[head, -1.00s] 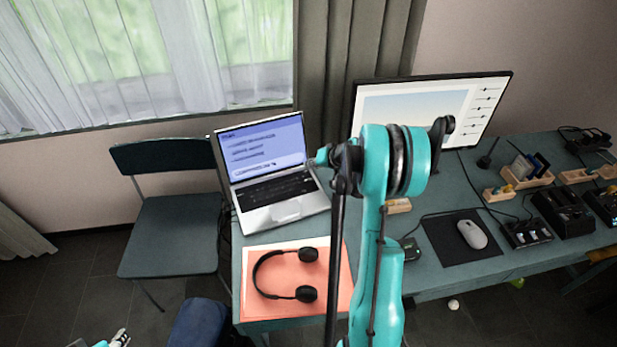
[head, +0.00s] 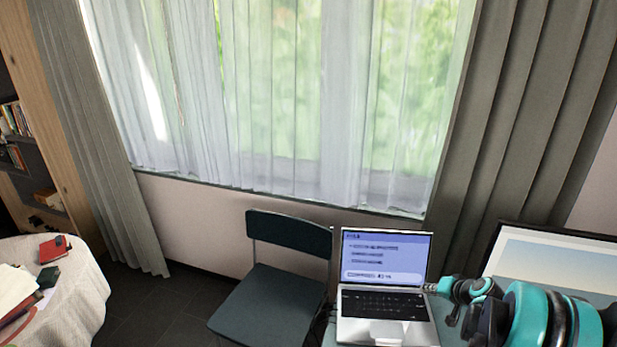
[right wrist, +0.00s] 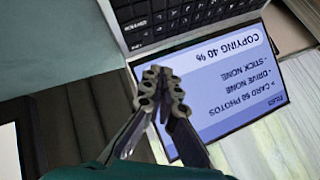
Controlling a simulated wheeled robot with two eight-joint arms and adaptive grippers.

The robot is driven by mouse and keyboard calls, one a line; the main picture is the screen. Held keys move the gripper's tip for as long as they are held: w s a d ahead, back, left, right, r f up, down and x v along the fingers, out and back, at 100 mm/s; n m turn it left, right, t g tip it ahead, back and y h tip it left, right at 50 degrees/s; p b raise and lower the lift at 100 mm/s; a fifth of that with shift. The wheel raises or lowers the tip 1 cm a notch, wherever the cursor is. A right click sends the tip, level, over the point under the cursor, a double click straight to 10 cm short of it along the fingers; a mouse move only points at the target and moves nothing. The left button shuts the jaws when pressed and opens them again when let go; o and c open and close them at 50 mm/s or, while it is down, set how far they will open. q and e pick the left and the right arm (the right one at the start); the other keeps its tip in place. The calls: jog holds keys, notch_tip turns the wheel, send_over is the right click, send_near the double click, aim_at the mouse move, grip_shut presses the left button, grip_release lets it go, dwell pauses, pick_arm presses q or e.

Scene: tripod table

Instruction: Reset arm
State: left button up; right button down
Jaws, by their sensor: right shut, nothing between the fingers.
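My right arm comes in at the lower right of the head view. My right gripper (head: 431,287) is beside the right edge of the open laptop (head: 388,303); whether it touches is not clear. In the right wrist view the gripper (right wrist: 163,88) has its fingertips together with nothing between them, in front of the laptop screen (right wrist: 222,90). The screen appears upside down there and reads "COPYING 40 %", with lines for card, drive and stick. My left gripper is not in view.
A dark chair (head: 270,300) stands left of the laptop. A round table with a white cloth (head: 85,305) is at the far left. Dark floor (head: 160,305) lies open between the chair and that table.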

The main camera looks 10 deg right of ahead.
jog(key=s+a+r+n+g, duration=0.1)
jog(key=s+a+r+n, duration=0.15)
jog(key=a+r, duration=0.55)
jog(key=s+a+r+n+g, duration=0.1)
jog(key=s+a+r, duration=0.25)
jog(key=a, duration=0.75)
jog(key=s+a+n+h, duration=0.1)
jog(key=s+a+n, duration=0.3)
jog(key=s+a, duration=0.9)
jog(key=s, duration=0.4)
jog(key=shift+s+a+r, duration=0.25)
jog(key=shift+r, duration=0.05)
